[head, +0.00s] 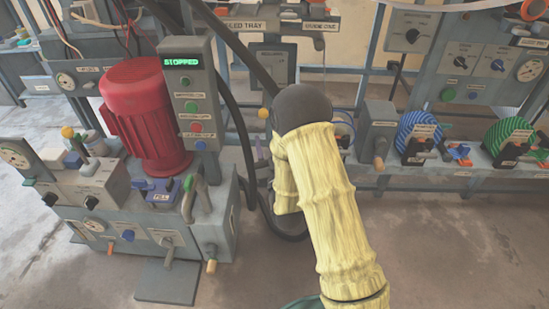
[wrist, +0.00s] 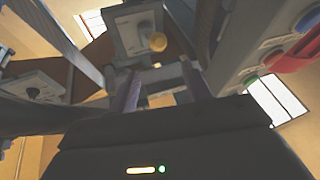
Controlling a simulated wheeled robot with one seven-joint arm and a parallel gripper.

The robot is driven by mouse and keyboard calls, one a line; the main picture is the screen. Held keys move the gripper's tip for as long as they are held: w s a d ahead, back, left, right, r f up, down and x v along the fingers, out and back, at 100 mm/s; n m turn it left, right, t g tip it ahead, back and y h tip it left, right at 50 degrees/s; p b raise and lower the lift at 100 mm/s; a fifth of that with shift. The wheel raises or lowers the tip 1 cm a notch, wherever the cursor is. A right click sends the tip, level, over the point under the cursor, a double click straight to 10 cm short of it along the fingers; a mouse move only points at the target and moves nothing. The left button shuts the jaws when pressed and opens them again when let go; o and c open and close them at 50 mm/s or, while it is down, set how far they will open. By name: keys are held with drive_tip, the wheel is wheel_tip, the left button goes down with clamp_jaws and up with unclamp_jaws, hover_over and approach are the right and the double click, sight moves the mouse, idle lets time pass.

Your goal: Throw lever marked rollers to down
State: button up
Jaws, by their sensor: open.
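Beyond the fingers a yellow round knob (wrist: 158,42) stands out from a grey panel (wrist: 128,30). I cannot read a rollers label in either view. In the head view, levers with orange-tan handles hang on a grey box (head: 378,122) right of my arm and at the press unit's lower right, the latter with its handle (head: 211,266) pointing down. Which lever is the rollers one, I cannot tell.
A red motor (head: 146,115) and a control post (head: 193,92) reading STOPPED stand left of my arm. Blue and green striped coils (head: 418,130) sit on the right-hand bench. A dark pedal plate (head: 168,282) lies on the floor. The floor at lower right is clear.

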drive_tip(key=shift+b+v, duration=2.75)
drive_tip(key=shift+b, duration=0.9)
drive_tip(key=shift+w, duration=0.1)
drive_tip(key=w+d+r+m+g+h+p, duration=0.1)
drive_tip(key=d+r+m+g+h+p, duration=0.2)
drive_tip(key=g+p, duration=0.4)
drive_tip(key=s+d+r+g+p, duration=0.4)
drive_tip(key=s+r+g+p, duration=0.15)
drive_tip(key=s+p, duration=0.35)
drive_tip(key=s+d+r+g+p, duration=0.3)
drive_tip(key=s+r+g+p, duration=0.3)
drive_tip(key=s, duration=0.5)
wheel_tip(320, 180, up, 35)
drive_tip(key=p, duration=3.7)
drive_tip(key=shift+w+r+m+g, duration=0.2)
drive_tip(key=shift+w+m+g, duration=0.1)
drive_tip(key=shift+m+g, duration=0.15)
